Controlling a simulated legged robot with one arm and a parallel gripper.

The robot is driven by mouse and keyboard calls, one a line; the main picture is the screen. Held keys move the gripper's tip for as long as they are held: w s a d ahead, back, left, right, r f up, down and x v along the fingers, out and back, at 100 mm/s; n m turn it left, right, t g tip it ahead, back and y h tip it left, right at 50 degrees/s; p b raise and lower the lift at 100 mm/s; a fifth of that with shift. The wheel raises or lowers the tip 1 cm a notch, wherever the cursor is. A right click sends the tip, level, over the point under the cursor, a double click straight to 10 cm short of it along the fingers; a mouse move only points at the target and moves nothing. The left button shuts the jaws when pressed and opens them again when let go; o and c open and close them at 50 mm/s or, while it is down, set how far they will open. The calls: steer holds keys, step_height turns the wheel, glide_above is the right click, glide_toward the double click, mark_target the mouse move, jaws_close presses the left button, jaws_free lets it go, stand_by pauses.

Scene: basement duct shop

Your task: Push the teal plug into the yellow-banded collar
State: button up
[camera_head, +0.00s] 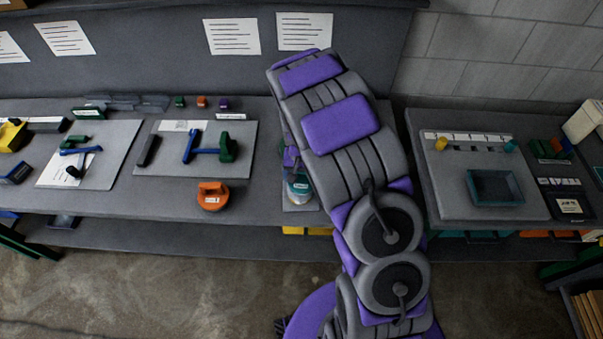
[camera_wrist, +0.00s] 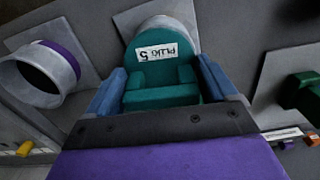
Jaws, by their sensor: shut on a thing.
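The teal plug (camera_wrist: 160,96), labelled PLUG 5, is held between the two blue fingers of my gripper (camera_wrist: 161,74) in the wrist view. A pale grey round collar (camera_wrist: 166,24) shows just behind the plug. Its band is hidden, so I cannot tell its colour or whether the plug is inside it or only in front. Another grey collar (camera_wrist: 40,78) with a purple band, open and empty, is to the left. In the head view my arm hides most of this place; a small teal and pale round part (camera_head: 299,187) shows at the arm's left edge.
In the head view, an orange handled piece (camera_head: 212,196) sits on the bench front left of my arm. Grey boards with blue and green parts (camera_head: 196,148) lie further left. A teal-rimmed tray (camera_head: 496,187) is to the right. A green block (camera_wrist: 303,93) shows right in the wrist view.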

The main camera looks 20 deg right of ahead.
mark_target(299, 181)
steer(key=shift+a, duration=0.6)
steer(key=o, duration=1)
steer(key=shift+d, duration=0.45)
steer(key=shift+r, duration=0.3)
step_height(299, 181, up, 17)
steer(key=p, duration=0.1)
steer(key=shift+a+f, duration=0.15)
steer(key=shift+a, duration=0.05)
